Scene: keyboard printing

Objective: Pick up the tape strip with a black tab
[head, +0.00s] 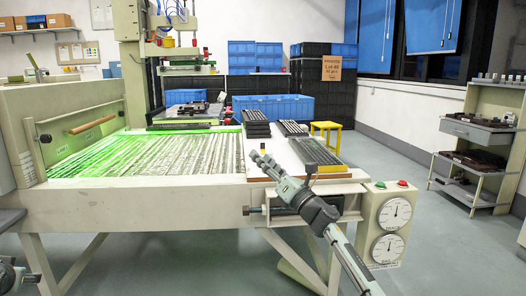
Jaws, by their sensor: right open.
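A tape strip with a black tab cannot be picked out at this size. Black keyboards lie on the white right end of the machine table (205,192): a stack (256,124) at the back and a row of them (315,152) on the right, beyond my gripper.
A green-lit slatted bed (130,155) fills the left of the table. A box with two dials (388,228) stands at its right end. A shelf (478,150) stands right. The floor between is clear.

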